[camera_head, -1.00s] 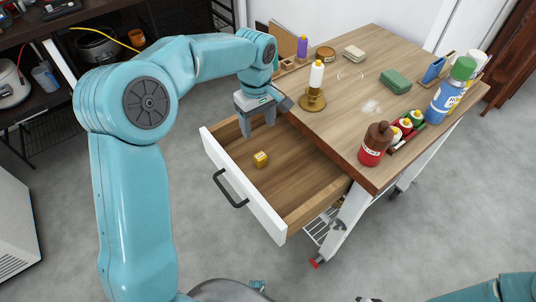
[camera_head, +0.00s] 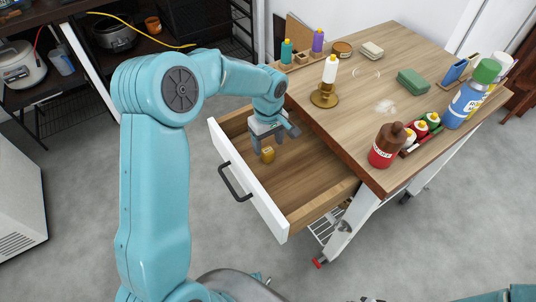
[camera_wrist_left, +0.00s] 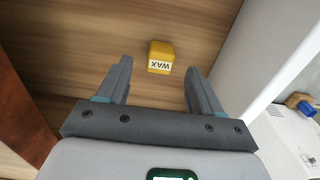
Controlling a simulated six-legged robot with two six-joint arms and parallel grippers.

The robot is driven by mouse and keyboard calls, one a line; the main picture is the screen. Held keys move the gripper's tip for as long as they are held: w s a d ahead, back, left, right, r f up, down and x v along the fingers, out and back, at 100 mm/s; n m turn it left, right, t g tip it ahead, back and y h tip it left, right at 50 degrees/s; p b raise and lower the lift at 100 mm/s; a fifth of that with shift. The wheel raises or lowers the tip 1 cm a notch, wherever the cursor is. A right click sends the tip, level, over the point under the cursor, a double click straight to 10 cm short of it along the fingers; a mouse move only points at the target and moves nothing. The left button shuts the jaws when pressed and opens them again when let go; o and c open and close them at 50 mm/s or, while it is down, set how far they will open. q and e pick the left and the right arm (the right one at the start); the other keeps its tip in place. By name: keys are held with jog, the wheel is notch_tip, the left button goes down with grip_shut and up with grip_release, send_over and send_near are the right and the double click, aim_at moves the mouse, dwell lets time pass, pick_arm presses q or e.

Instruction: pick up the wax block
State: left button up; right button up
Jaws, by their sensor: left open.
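The wax block (camera_head: 268,155) is a small yellow block lying on the floor of the open drawer (camera_head: 300,180). In the left wrist view the wax block (camera_wrist_left: 161,57) shows a white label reading WAX and lies just beyond the fingertips, roughly between their lines. My left gripper (camera_head: 266,146) is open and empty, pointing down into the drawer close above the block. In the left wrist view its two fingers (camera_wrist_left: 160,80) are spread apart, not touching the block. My right gripper is not in view; only a piece of my right arm shows at the bottom right.
The drawer's white front (camera_head: 246,182) with a black handle (camera_head: 234,183) and its side walls enclose the block. The wooden tabletop (camera_head: 350,110) above holds a candle in a brass holder (camera_head: 326,92), a brown-red bottle (camera_head: 387,145), a blue spray can (camera_head: 472,95) and a green block (camera_head: 413,81).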

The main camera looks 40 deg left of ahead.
aim_at(268, 150)
pick_arm(q)
notch_tip(268, 150, down, 5)
jog(key=shift+r, duration=0.2)
jog(key=c, duration=1.1)
jog(key=shift+o, duration=0.2)
notch_tip(268, 150, up, 20)
jog(key=p, duration=0.2)
